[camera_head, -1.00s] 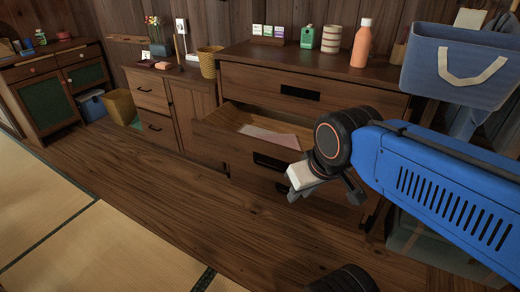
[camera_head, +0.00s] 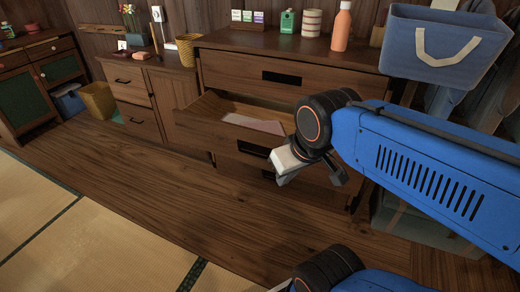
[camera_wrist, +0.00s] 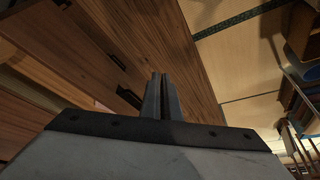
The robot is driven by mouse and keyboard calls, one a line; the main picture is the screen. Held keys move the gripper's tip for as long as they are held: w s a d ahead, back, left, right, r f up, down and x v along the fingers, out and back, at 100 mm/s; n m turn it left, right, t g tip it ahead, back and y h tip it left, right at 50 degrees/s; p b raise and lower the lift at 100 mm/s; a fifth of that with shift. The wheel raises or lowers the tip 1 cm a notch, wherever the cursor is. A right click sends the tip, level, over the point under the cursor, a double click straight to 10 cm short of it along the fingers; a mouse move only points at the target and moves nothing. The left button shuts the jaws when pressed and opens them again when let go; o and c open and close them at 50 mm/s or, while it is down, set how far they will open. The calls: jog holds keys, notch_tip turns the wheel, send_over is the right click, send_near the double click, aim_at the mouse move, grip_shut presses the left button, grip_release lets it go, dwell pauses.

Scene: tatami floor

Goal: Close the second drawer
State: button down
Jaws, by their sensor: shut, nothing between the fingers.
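The wooden dresser (camera_head: 225,66) has its second drawer (camera_head: 207,134) pulled open, with pale papers (camera_head: 252,123) inside. The drawer's dark handle (camera_head: 254,149) is partly visible beside my gripper. My gripper (camera_head: 284,178) is shut and empty, in front of the right part of the drawer front and pointing down and left. In the wrist view my gripper's fingers (camera_wrist: 161,95) are together, with wooden fronts and dark handles to their left. I cannot tell whether the gripper touches the drawer. My blue arm hides the dresser's right side.
Bottles and cups, including an orange bottle (camera_head: 341,28), stand on the dresser top. A smaller cabinet (camera_head: 133,95) stands to the left.

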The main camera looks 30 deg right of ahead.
jog(key=w+a+r+n+t+h, duration=0.1)
jog(key=w+a+r, duration=0.1)
jog(key=w, duration=1)
jog(key=w+a+r+n+h, duration=0.1)
jog(key=w+r+n, duration=0.15)
jog(key=w, duration=1.05)
jog(key=w+a+f, duration=0.1)
jog(key=w+a, duration=0.5)
jog(key=w, duration=0.4)
jog(key=n+t, duration=0.1)
jog(key=n, duration=0.2)
send_near(190, 121)
notch_tip(190, 121, down, 4)
jog(key=w, duration=0.1)
jog(key=shift+w+d+r, duration=0.2)
jog(key=shift+w+d, duration=0.2)
jog(key=shift+w, duration=0.15)
jog(key=shift+d, duration=0.1)
